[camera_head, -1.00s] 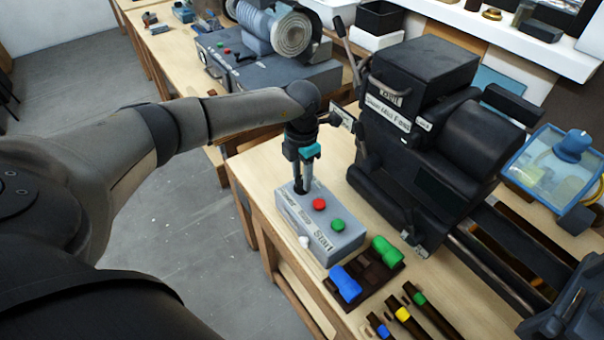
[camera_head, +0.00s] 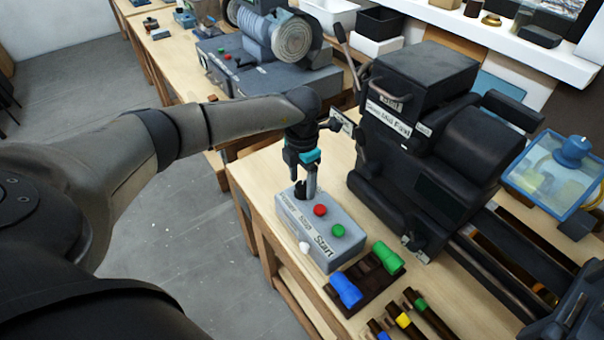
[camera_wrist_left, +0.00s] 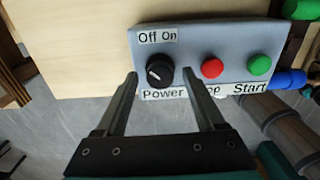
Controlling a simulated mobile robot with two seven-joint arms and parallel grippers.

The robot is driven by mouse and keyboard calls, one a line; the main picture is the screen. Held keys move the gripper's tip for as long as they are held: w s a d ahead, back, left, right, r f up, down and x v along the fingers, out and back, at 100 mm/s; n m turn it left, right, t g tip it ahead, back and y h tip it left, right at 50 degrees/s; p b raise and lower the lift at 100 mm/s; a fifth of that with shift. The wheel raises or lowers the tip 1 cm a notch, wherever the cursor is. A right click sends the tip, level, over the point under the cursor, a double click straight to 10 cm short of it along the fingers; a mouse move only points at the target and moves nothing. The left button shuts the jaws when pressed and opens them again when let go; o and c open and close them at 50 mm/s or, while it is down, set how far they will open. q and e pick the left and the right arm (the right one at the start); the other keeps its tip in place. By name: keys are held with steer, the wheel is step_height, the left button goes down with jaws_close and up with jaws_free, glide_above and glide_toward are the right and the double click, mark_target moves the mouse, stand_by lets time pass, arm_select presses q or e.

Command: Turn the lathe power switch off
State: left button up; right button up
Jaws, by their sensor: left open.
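The grey control box (camera_head: 336,250) stands on the front edge of the wooden bench, with a red button (camera_head: 320,210) and a green button (camera_head: 338,230) on top. The black power knob (camera_wrist_left: 159,71) sits below the "Off On" label in the left wrist view; its white mark points up and to the left, toward the "Off" side. My left gripper (camera_head: 306,186) points down at the knob end of the box. In the left wrist view its two fingers (camera_wrist_left: 164,80) are spread apart, the left one close beside the knob. My right gripper is not in view.
The dark lathe (camera_head: 425,130) stands right behind the box. A dark tray with blue and green pieces (camera_head: 366,275) lies to the box's right. Floor is open at left.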

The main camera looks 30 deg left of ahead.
mark_target(302, 185)
arm_select(q)
step_height(302, 185, up, 15)
stand_by(0.4)
steer(key=shift+r, duration=0.1)
stand_by(0.3)
